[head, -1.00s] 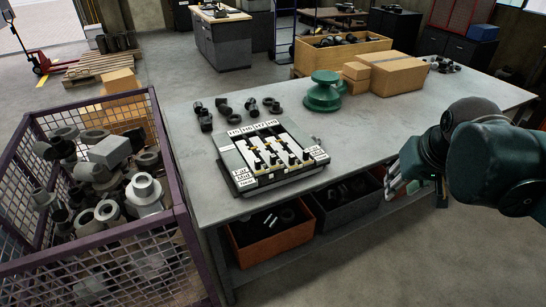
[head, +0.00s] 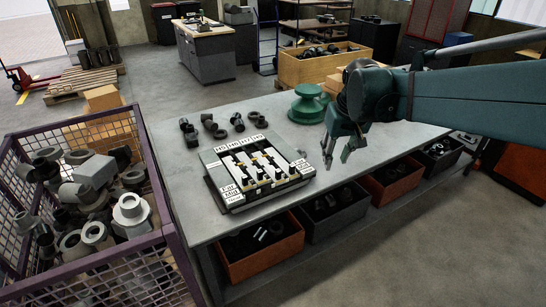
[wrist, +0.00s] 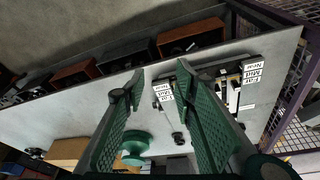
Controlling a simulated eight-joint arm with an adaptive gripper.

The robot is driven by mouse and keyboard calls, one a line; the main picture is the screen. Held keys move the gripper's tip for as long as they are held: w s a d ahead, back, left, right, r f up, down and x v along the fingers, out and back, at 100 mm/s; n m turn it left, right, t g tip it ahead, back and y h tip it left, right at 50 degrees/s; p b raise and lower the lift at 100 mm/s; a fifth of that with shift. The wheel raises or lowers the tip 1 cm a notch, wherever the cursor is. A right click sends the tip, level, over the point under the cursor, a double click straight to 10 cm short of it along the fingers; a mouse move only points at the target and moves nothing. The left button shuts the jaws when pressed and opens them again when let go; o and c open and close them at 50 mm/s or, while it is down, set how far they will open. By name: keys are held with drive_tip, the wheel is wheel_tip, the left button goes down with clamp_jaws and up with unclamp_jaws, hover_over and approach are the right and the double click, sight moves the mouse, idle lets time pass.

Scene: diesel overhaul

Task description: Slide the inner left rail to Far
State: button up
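The rail board (head: 258,172) lies on the grey workbench in the head view. It has several parallel slots with yellow parts and dark knobs, number labels along its back edge, and Far, Mid and Near labels at its left and right ends. The knobs sit toward the front half; which one belongs to the inner left rail is too small to be sure. My gripper (head: 338,158) is open and empty above the bench, right of the board and apart from it. In the wrist view its green fingers (wrist: 158,80) are spread, and the board (wrist: 222,92) is partly hidden behind the right finger.
A green flanged part (head: 307,106) stands behind my gripper. Several dark fittings (head: 221,126) lie behind the board. A purple wire crate (head: 88,215) of metal parts stands left of the bench. Bins (head: 262,250) sit underneath. Bare bench lies between board and gripper.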

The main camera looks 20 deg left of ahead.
drive_tip(key=w+a+f+n+g+p, duration=0.1)
drive_tip(key=w+a+f, duration=0.25)
drive_tip(key=a, duration=0.35)
drive_tip(key=w+a+f+n+g+p, duration=0.1)
drive_tip(key=w+a+f, duration=0.1)
drive_tip(key=w+a, duration=0.4)
drive_tip(key=n+g+h+p, duration=0.1)
drive_tip(key=n+p, duration=0.1)
hover_over(260, 171)
drive_tip(key=f, duration=0.9)
drive_tip(key=shift+w+d+f, duration=0.1)
drive_tip(key=shift+d+f, duration=0.15)
drive_tip(key=shift+d, duration=0.1)
drive_tip(key=shift+a+f, duration=0.4)
drive_tip(key=shift+a, duration=0.05)
drive_tip(key=shift+f, duration=0.15)
drive_tip(key=shift+f+p, duration=0.4)
drive_tip(key=shift+f, duration=3.35)
drive_tip(key=shift+c, duration=0.2)
clamp_jaws()
